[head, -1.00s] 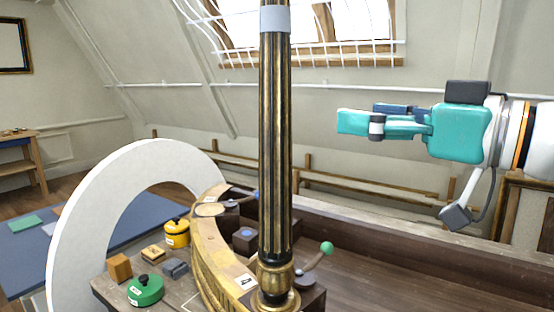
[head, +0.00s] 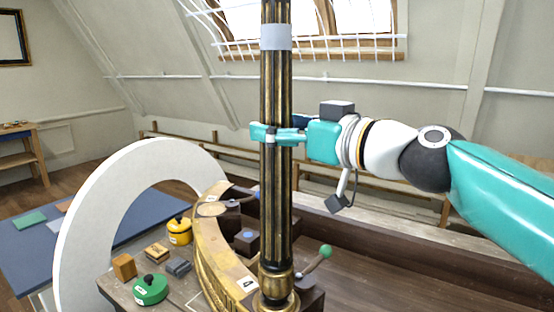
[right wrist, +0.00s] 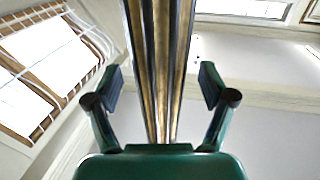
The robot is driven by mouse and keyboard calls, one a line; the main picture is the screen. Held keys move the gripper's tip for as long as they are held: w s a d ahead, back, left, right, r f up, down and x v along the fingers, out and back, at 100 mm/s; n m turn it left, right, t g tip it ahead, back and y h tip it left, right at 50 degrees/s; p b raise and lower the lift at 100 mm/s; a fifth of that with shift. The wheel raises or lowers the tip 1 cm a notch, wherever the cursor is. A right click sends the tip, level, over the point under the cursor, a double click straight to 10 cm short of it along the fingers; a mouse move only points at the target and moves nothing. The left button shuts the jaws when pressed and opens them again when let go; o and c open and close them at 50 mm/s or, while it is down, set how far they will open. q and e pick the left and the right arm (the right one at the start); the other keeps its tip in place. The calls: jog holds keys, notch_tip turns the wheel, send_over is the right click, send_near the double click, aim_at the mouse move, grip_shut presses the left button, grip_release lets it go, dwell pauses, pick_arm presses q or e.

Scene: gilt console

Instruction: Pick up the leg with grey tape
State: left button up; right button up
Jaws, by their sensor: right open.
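The leg with grey tape (head: 276,180) is a tall black and gilt fluted column, standing upright in the middle of the head view. Its grey tape band (head: 276,37) is near the top, well above my gripper. My right gripper (head: 270,133) is at the leg at about mid-height, with a finger crossing in front of it. In the right wrist view the leg (right wrist: 160,60) runs between the two open fingers (right wrist: 156,88), with a gap visible on each side. My left gripper is not in view.
A green pot (head: 151,289), a yellow pot (head: 179,231) and small blocks lie on the bench at left.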

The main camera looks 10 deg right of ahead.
jog(key=shift+w+a, duration=0.35)
jog(key=shift+w, duration=0.15)
jog(key=c, duration=1.3)
jog(key=shift+d+r, duration=0.1)
jog(key=shift+r, duration=0.1)
jog(key=shift+c, duration=0.4)
jog(key=shift+r, duration=0.15)
